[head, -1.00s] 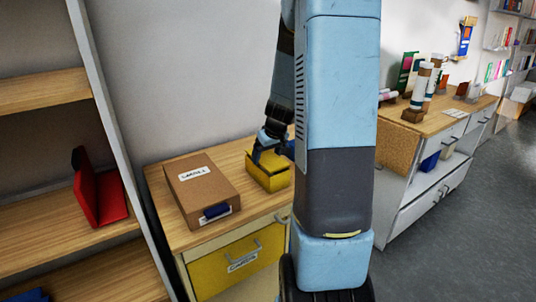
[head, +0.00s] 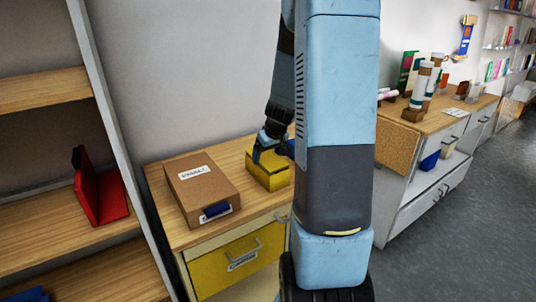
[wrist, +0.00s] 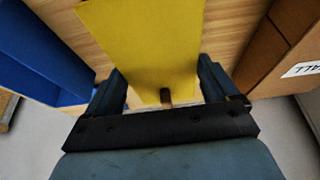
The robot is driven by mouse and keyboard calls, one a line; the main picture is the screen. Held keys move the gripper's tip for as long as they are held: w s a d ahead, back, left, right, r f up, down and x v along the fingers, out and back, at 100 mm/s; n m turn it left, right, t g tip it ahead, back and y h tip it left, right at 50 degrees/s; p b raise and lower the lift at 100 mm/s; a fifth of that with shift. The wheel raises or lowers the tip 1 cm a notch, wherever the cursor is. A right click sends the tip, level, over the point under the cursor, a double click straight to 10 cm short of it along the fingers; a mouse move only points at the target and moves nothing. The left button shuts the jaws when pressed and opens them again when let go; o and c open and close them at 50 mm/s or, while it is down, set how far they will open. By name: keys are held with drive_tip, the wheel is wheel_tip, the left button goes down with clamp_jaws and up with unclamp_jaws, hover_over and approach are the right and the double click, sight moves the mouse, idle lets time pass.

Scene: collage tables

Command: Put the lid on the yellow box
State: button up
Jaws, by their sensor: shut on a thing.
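The yellow box (head: 270,181) stands on the wooden top of a low cabinet, beside a cardboard box. Its yellow lid (wrist: 145,35) fills the middle of the wrist view, between my two fingers. In the head view the lid appears to lie on or very close above the box; I cannot tell whether it is fully seated. My gripper (head: 268,150) points down at the lid and is shut on it; it also shows in the wrist view (wrist: 161,72). My arm hides the right side of this area in the head view.
The labelled cardboard box (head: 203,190) stands left of the yellow box on the wooden cabinet top (head: 238,205). A blue thing (wrist: 45,50) is on the other side. A shelf with a red object (head: 100,190) is at far left. A yellow drawer (head: 225,270) is below.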

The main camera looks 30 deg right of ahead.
drive_tip(key=shift+s+f, duration=0.35)
drive_tip(key=shift+f, duration=0.25)
idle(0.5)
drive_tip(key=o, duration=0.8)
drive_tip(key=shift+r, duration=0.15)
drive_tip(key=shift+w+r, duration=0.25)
drive_tip(key=shift+r, duration=0.5)
drive_tip(key=shift+w+r, duration=0.1)
drive_tip(key=shift+r, duration=2.65)
drive_tip(key=shift+c, duration=0.5)
